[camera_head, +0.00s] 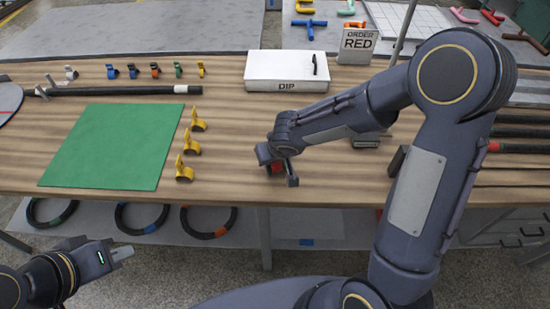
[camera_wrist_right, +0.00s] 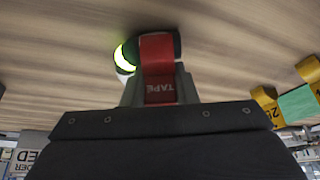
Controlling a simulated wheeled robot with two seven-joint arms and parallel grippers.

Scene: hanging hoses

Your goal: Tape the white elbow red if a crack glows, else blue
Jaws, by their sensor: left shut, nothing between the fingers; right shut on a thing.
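My right gripper (camera_head: 280,174) is low over the middle of the wooden bench, shut on a red tape piece (camera_wrist_right: 158,60) marked TAPE. A little of the red also shows in the head view. In the right wrist view a curved white piece with a bright yellow-green glow (camera_wrist_right: 126,56) shows just left of the tape. It may be the white elbow; the tape and gripper hide most of it, and I cannot tell whether the tape touches it. A dark part shows at the tape's right. My left gripper (camera_head: 122,253) is shut and empty in front of the bench.
A white DIP box (camera_head: 287,66) and an ORDER RED sign (camera_head: 360,45) stand behind my right gripper. A green mat (camera_head: 115,145) lies at left, with several yellow numbered clips (camera_head: 191,148) beside it. A black hose (camera_head: 120,91) lies behind the mat. Hose rings hang below.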

